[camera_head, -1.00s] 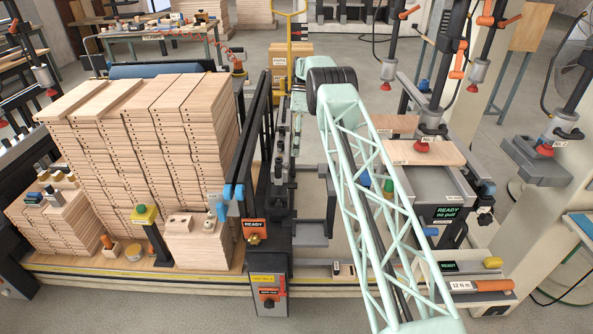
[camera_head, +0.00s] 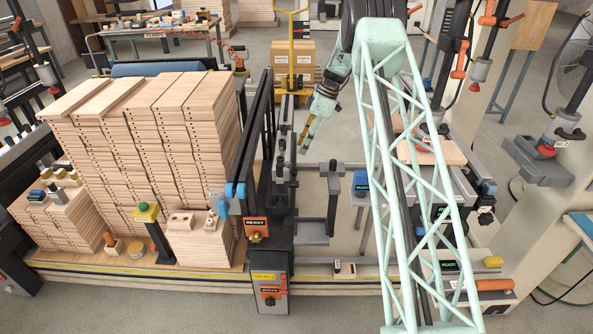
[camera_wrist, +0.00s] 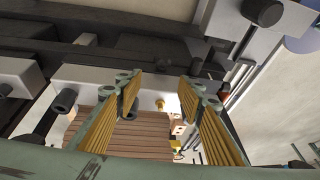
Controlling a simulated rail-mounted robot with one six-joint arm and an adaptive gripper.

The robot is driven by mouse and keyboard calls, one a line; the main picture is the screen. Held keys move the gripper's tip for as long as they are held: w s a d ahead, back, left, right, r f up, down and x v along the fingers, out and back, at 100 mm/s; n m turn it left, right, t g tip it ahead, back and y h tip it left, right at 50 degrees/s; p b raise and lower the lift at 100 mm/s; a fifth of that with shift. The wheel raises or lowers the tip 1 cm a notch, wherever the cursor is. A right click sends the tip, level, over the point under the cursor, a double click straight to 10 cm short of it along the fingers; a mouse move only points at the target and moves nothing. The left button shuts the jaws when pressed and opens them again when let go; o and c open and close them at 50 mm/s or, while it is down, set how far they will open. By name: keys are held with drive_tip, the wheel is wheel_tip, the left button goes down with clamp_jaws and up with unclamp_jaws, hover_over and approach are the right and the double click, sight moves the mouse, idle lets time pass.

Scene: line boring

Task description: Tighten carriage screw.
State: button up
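My gripper (camera_head: 304,146) hangs beyond and right of the dark boring machine (camera_head: 279,205) in the head view, pointing down. In the wrist view my gripper (camera_wrist: 160,92) shows two ribbed, yellow-padded fingers spread apart, with nothing held between them. A small brass-coloured knob or screw (camera_wrist: 160,104) shows beyond the gap between the fingers; I cannot tell whether it is the carriage screw.
Tall stacks of drilled boards (camera_head: 150,130) fill the left. A yellow-capped post (camera_head: 147,213) stands in front of them. A board (camera_head: 440,152) lies on the right-hand station. Floor shows between machine and station.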

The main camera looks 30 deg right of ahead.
sight(295, 171)
drive_tip(key=shift+s+d+r+t, duration=0.1)
drive_tip(key=shift+s+d+t, duration=0.15)
drive_tip(key=shift+s, duration=0.3)
drive_tip(key=shift+s+d+r+t, duration=0.15)
drive_tip(key=shift+s+d+t, duration=0.15)
drive_tip(key=shift+s, duration=0.2)
drive_tip(key=shift+s+d+r+t, duration=0.1)
drive_tip(key=shift+s+d+t, duration=0.15)
drive_tip(key=shift+s, duration=0.3)
drive_tip(key=shift+a+f+h, duration=0.1)
drive_tip(key=shift+f+h, duration=0.05)
drive_tip(key=shift+h, duration=0.15)
drive_tip(key=shift+b+x, duration=1.2)
drive_tip(key=shift+x, duration=5.6)
drive_tip(key=shift+c, duration=0.8)
drive_tip(key=c, duration=0.7)
